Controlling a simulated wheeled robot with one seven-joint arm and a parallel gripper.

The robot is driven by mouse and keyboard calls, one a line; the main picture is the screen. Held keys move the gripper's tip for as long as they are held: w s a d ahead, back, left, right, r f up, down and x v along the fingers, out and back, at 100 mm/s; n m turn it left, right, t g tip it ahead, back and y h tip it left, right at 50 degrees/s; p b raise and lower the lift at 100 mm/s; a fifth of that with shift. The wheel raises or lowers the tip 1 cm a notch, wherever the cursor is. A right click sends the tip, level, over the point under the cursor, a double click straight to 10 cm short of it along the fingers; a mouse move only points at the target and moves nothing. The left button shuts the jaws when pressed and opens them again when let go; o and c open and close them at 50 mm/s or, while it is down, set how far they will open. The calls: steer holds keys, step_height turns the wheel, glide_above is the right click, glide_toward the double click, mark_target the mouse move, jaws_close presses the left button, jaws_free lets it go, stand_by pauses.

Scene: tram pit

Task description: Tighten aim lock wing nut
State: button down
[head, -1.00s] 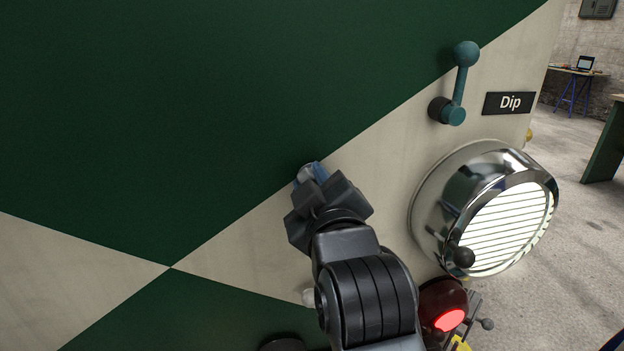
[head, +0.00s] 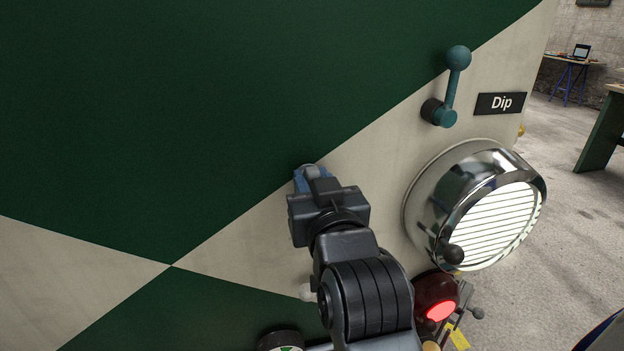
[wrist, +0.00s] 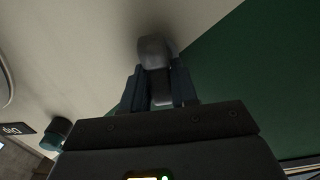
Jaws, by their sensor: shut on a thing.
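The aim lock wing nut (head: 312,171) is a grey, rounded piece at the panel, near the border of green and cream paint. It also shows in the wrist view (wrist: 154,52), between and just beyond my fingers. My gripper (head: 308,180) is shut on it, with blue-grey fingers on either side. In the wrist view the gripper (wrist: 158,88) points at the panel. The wrist hides the lower part of the nut in the head view.
A chrome headlamp (head: 470,205) with a dark knob sticks out right of my arm. A teal lever (head: 452,85) stands above it beside a "Dip" plate (head: 500,103). A lit red lamp (head: 437,300) is below. The panel left of my gripper is clear.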

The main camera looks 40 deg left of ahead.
steer(key=shift+f, duration=0.1)
stand_by(0.4)
steer(key=c, duration=1)
jaws_free()
steer(key=shift+o, duration=0.2)
steer(key=b+v, duration=0.1)
steer(key=v, duration=0.7)
